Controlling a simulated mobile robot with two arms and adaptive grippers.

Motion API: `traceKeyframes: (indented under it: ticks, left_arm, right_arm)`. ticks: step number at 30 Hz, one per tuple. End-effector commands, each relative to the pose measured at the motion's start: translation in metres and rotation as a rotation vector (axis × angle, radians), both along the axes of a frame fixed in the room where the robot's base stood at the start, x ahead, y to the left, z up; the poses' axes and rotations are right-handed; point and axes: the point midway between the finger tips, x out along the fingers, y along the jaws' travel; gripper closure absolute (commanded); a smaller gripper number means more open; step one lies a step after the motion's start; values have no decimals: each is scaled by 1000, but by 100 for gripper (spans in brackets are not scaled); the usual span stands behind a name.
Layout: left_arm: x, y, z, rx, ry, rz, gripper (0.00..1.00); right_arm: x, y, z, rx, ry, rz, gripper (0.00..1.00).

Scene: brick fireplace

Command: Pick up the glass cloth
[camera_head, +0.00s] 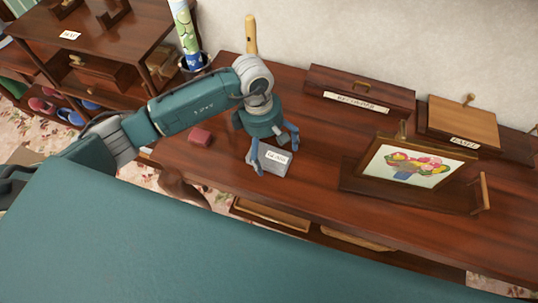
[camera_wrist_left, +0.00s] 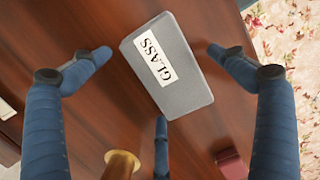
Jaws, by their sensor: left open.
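The glass cloth is a grey folded block (camera_head: 272,166) with a white label, lying on the dark wooden table (camera_head: 310,190) near its front edge. In the left wrist view the cloth (camera_wrist_left: 185,85) shows its label reading "GLASS". My left gripper (camera_head: 274,148) is just over the cloth, pointing down, with its blue fingers spread and empty. In the left wrist view the gripper's (camera_wrist_left: 160,75) two upper fingertips are on either side of the cloth and a third is below it; none is clearly touching it. My right gripper is not in view.
A small red block (camera_head: 200,136) lies left of the cloth; it also shows in the left wrist view (camera_wrist_left: 230,163). A flower picture in a wooden stand (camera_head: 415,165) is to the right. Lidded wooden boxes (camera_head: 360,92) line the wall. A wooden handle (camera_head: 251,35) stands behind the arm.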

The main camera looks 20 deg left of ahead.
Motion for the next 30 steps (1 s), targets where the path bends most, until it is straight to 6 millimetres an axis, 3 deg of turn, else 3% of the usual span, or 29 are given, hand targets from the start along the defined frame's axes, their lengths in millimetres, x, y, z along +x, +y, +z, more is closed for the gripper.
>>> traceKeyframes:
  ticks: [5, 12, 13, 23, 30]
  left_arm:
    - [0, 0, -1, -1, -1, -1, 3]
    - [0, 0, 0, -1, 0, 0, 49]
    - [0, 0, 0, -1, 0, 0, 52]
    - [1, 0, 2, -1, -1, 0, 52]
    - [2, -1, 27, -3, -6, -2, 52]
  right_arm:
    - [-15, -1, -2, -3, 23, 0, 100]
    - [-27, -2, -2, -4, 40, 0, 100]
    - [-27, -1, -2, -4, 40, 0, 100]
    - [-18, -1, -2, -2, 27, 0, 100]
    - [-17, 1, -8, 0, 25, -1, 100]
